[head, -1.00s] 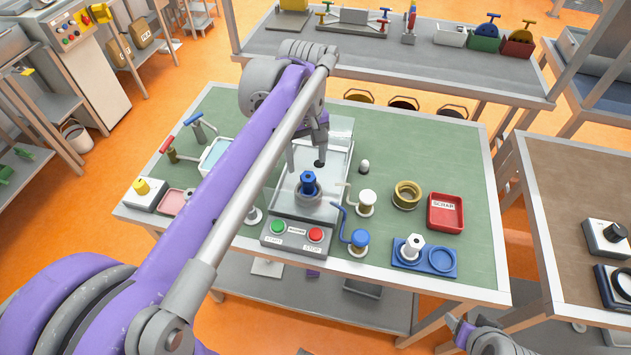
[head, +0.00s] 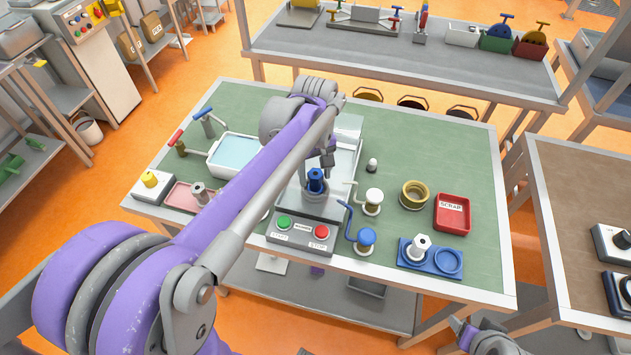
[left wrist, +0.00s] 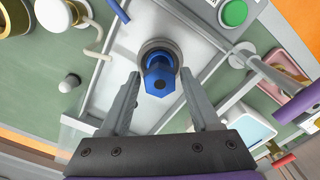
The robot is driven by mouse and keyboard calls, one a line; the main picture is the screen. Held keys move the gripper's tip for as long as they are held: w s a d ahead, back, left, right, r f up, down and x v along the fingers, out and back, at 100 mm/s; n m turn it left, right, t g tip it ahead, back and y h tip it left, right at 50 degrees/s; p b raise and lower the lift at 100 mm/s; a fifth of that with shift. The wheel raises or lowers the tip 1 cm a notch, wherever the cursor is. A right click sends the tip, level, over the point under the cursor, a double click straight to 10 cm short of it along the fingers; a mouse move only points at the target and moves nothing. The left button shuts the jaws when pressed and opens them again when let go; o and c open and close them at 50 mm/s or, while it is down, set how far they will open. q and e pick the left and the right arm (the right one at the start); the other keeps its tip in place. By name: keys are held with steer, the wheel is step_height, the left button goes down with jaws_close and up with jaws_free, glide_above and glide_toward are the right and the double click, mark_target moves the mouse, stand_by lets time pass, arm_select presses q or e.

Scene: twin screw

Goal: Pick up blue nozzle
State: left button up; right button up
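The blue nozzle (head: 316,182) stands upright in a grey round holder (head: 314,197) on the machine with the green and red buttons. It also shows in the left wrist view (left wrist: 160,79), seen from above as a blue hexagonal piece with a dark hole. My left gripper (left wrist: 160,76) is open, with one finger on each side of the nozzle and a visible gap to both. In the head view the left gripper (head: 316,166) is right above and around the nozzle, partly hidden by my arm. My right gripper (head: 473,328) is at the bottom edge, away from the table things.
A blue-handled crank (head: 364,238) and a white-knobbed crank (head: 373,200) stand right of the machine. Further right are a brass ring (head: 414,194), a red scrap tray (head: 452,213) and a blue tray (head: 448,262). A water basin (head: 236,153) is at the left.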

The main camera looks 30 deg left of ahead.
arm_select(q)
jaws_close()
